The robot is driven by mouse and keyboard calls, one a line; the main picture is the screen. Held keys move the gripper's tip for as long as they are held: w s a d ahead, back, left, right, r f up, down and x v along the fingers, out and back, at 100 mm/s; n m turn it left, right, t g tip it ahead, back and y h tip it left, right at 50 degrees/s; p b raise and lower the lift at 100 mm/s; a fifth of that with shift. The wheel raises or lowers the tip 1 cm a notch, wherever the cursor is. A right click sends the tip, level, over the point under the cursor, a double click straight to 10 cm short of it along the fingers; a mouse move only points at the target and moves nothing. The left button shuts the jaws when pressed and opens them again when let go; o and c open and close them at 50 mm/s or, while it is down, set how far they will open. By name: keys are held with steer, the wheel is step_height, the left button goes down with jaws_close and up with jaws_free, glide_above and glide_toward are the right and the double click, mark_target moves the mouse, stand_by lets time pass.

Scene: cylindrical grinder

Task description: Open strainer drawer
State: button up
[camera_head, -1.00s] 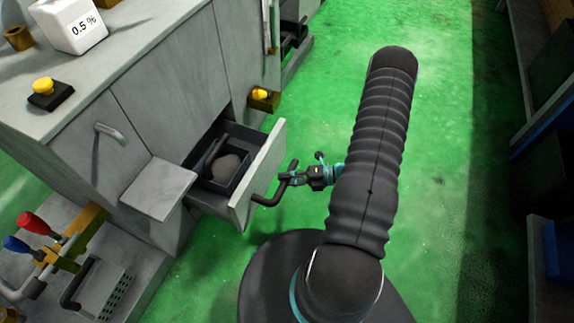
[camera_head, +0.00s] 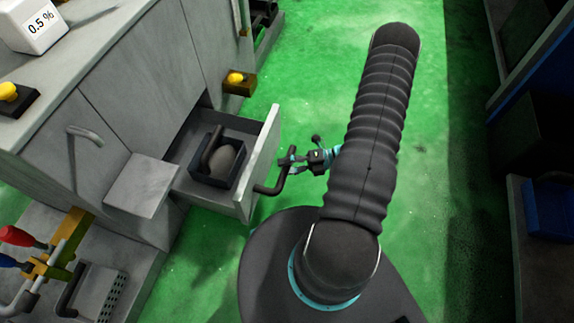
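The grey strainer drawer (camera_head: 263,160) stands pulled out of the grey machine cabinet, with a wide gap behind its front panel. Inside it sits a dark open box (camera_head: 205,175) with a dark handle and a rounded grey mass. The drawer's black bar handle (camera_head: 268,190) sticks out from the front on the right. My gripper (camera_head: 289,165) is at the upper end of this handle and appears closed around it. The fingertips are small in the picture, and part of the handle is hidden by them.
A grey flat ledge (camera_head: 141,186) juts out left of the drawer. A yellow button box (camera_head: 238,83) is on the cabinet above it. Red and blue levers (camera_head: 15,236) stand at the lower left.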

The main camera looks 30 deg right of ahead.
steer(key=v, duration=1.2)
stand_by(0.6)
steer(key=s+a+r+n+g+h, duration=0.15)
steer(key=s+n+g, duration=0.4)
steer(key=n, duration=0.75)
steer(key=w+a+r+n+h, duration=0.15)
steer(key=r+n+h, duration=0.25)
steer(key=r+n, duration=0.5)
steer(key=a+r+n+h+p, duration=0.1)
steer(key=a+r+n+h, duration=0.2)
steer(key=r+n+h, duration=0.5)
steer(key=a+r+n+h, duration=0.15)
steer(key=r+n, duration=0.45)
steer(key=r, duration=0.6)
steer(key=s+a+r+n+t, duration=0.3)
steer(key=a+r+n+t, duration=0.1)
steer(key=a+r, duration=0.6)
step_height(320, 180, up, 2)
steer(key=shift+a+r+n+t+p, duration=0.2)
steer(key=shift+n+t+p, duration=0.2)
steer(key=shift+t, duration=0.45)
